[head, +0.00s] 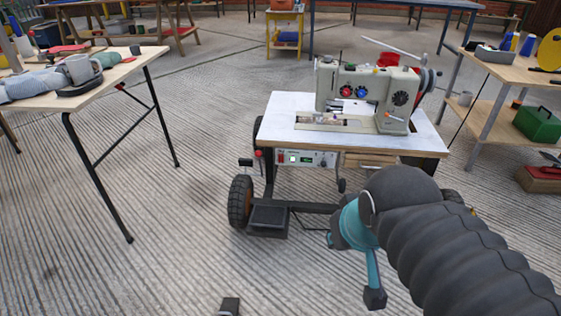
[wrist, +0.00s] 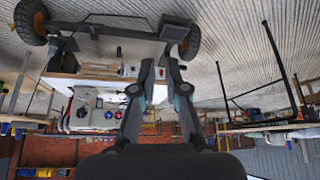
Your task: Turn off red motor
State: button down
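A beige sewing machine (head: 335,75) stands on a wheeled cart with a white top (head: 280,110). A red round dial (head: 346,91) and a blue dial (head: 360,92) sit side by side on its front. Under the cart top, a control panel (head: 307,159) has a red switch (head: 282,157) at its left and a lit green light. I cannot tell which part is the red motor. My gripper (wrist: 160,66) is open and empty, its fingers apart in the upside-down wrist view. In the head view it hangs in front of the cart, apart from it, its fingers partly hidden.
The ribbed floor between is clear.

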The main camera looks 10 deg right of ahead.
aim_at(281, 157)
jog(key=w+a+f+n+t+b, duration=0.2)
jog(key=w+f+n, duration=0.1)
jog(key=w, duration=1.1)
jog(key=w+a+f+n+t+b, duration=0.1)
jog(key=w+f+n+t+b, duration=0.15)
jog(key=w, duration=1.05)
jog(key=w+a+f+n+t+b, duration=0.1)
jog(key=w+a+f+n+t, duration=0.15)
jog(key=w, duration=1.15)
jog(key=w+f+n+t+h+b, duration=0.2)
jog(key=w+f, duration=0.5)
jog(key=f, duration=0.3)
jog(key=w+f+n+t+h+b, duration=0.1)
jog(key=w+f+n+t+b, duration=0.15)
jog(key=w+f, duration=0.5)
notch_tip(281, 157, down, 12)
jog(key=s+d+n+t+h, duration=0.1)
jog(key=n+h, duration=0.1)
jog(key=shift+s+d+r+t+b, duration=0.15)
jog(key=shift+s+r+t+b, duration=0.1)
jog(key=shift+t+b, duration=0.15)
jog(key=shift+w, duration=0.15)
jog(key=b+x, duration=0.1)
jog(key=x, duration=1.2)
jog(key=shift+w+d+f+b, duration=0.1)
jog(key=shift+w+d+b, duration=0.1)
jog(key=shift+b, duration=0.2)
jog(key=shift+w, duration=0.2)
